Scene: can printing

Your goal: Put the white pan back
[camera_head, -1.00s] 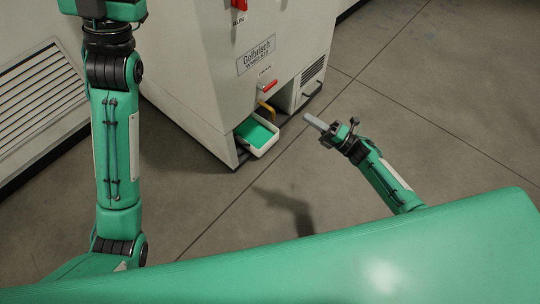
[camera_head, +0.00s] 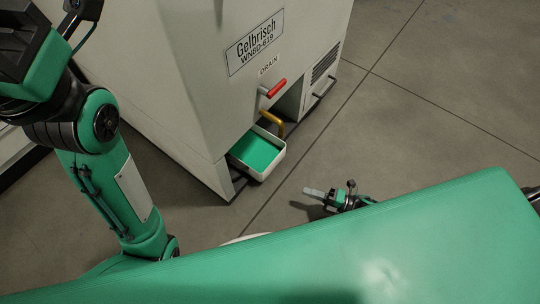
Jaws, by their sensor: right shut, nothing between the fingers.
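The white pan (camera_head: 270,172) holds a flat green fill. It sits low at the foot of the grey machine, below the yellow spout and partly inside the recess, with its near end sticking out. My right gripper (camera_head: 313,192) is shut and empty, low over the floor to the right of and nearer than the pan, apart from it. My left arm rises along the left edge of the view, and its gripper is not in view.
The machine (camera_head: 190,90) bears a nameplate, a red drain lever (camera_head: 276,88) and the yellow spout (camera_head: 272,122) over the pan. A dark handle (camera_head: 324,88) sits low to the right of the recess. The floor (camera_head: 430,110) to the right is clear.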

